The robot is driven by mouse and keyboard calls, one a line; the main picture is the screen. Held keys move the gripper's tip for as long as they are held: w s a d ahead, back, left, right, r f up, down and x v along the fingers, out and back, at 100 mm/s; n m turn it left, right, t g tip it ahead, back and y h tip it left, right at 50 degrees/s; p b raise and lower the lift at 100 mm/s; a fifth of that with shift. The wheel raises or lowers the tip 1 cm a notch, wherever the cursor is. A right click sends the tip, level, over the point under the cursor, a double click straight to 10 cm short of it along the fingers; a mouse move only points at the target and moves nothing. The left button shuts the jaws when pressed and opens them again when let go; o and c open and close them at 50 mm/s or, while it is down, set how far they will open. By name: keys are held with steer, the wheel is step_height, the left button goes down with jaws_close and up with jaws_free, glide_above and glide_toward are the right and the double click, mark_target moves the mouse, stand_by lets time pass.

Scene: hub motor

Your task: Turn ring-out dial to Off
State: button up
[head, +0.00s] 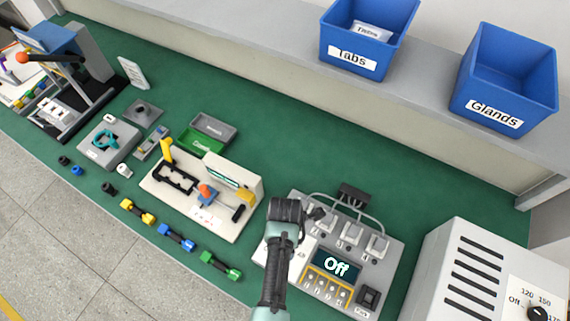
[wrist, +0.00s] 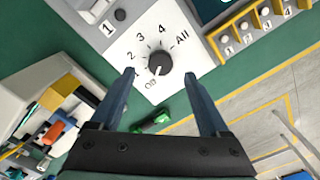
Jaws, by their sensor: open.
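The ring-out dial (wrist: 159,60) is a black round knob on a white plate marked Off, 1, 2, 3, 4 and All. Its white pointer mark faces down toward the Off label (wrist: 150,84). In the head view my arm hides most of the dial; the test unit's display (head: 335,264) reads "Off". My gripper (wrist: 159,75) is open, its two fingers apart on either side of the dial in the wrist view, with nothing between them held. Whether the fingers touch the knob cannot be told. In the head view my gripper (head: 304,214) is over the unit's left side.
The unit has clamps (head: 350,236) at its back and numbered yellow-framed slots (head: 328,288) in front. A white cabinet (head: 468,270) with its own dial stands right. A cream fixture (head: 205,190) stands left. Blue bins (head: 505,85) sit on the ledge. Green mat lies between.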

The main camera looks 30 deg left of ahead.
step_height(320, 180, up, 9)
steer(key=shift+f+b, duration=0.15)
steer(key=shift+b, duration=0.15)
stand_by(0.5)
steer(key=w+r+m+t+y+b, duration=0.25)
steer(key=w+r+m+t, duration=0.55)
steer(key=w+r, duration=0.85)
steer(key=w+d+r+m+t+b, duration=0.1)
steer(key=w+d+r+m+t, duration=0.15)
steer(key=r, duration=0.65)
steer(key=w+d+r+m+t+b, duration=0.15)
steer(key=r+m+t, duration=0.25)
steer(key=r, duration=0.4)
steer(key=s+d+r+m+t+b, duration=0.1)
steer(key=s+r+m+t, duration=0.3)
steer(key=r, duration=0.6)
steer(key=s+d+r+m+t+h+b, duration=0.1)
steer(key=s+d+r+m+t, duration=0.3)
steer(key=r, duration=0.6)
steer(key=s+d+r+m+t+h+b, duration=0.1)
steer(key=s+d+r+m+t, duration=0.1)
steer(key=s+r+m+t, duration=0.2)
steer(key=s+r+t, duration=0.1)
steer(key=s+r, duration=0.2)
steer(key=r, duration=0.3)
steer(key=shift+s+d+r, duration=0.15)
steer(key=shift+h, duration=0.25)
